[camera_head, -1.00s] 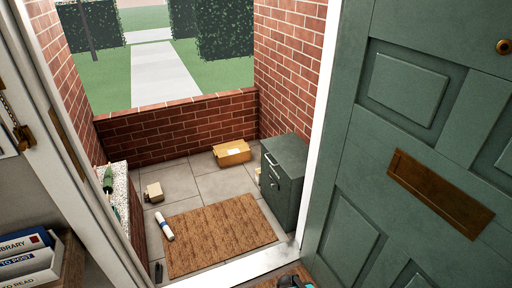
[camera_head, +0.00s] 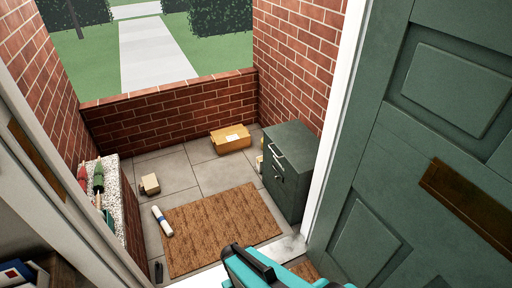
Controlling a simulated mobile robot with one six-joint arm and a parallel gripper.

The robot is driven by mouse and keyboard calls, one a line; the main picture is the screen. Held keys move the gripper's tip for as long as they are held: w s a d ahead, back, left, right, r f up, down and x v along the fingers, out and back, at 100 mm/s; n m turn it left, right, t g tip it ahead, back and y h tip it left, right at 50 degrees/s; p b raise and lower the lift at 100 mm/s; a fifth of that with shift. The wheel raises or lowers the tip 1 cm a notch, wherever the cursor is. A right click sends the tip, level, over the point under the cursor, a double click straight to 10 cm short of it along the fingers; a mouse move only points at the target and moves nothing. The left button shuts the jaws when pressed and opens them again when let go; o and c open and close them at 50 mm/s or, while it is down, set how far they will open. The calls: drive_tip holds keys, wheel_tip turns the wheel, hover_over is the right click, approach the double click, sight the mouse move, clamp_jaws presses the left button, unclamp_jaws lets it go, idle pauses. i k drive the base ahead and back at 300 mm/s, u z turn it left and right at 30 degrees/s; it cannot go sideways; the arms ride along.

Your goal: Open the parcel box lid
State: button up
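The parcel box (camera_head: 289,171) is a dark green metal cabinet standing on the porch floor against the right brick wall, just outside the doorway. Its lid (camera_head: 291,144) is the flat top and looks shut. A pale handle bar (camera_head: 276,155) shows near the top of its left-facing front, with a small dark fitting below. Part of my arm, teal and black, shows at the bottom middle, on the near side of the threshold and short of the box. My gripper's fingertips cannot be made out.
The green door (camera_head: 400,150) stands open at right, with its white frame beside the box. A doormat (camera_head: 222,228) lies before the box. A cardboard parcel (camera_head: 231,138), a small box (camera_head: 150,184) and a rolled paper (camera_head: 162,221) lie on the tiles.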

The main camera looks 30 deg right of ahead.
sight(298, 144)
drive_tip(key=u, duration=0.55)
drive_tip(key=i, duration=0.9)
drive_tip(key=u, duration=0.35)
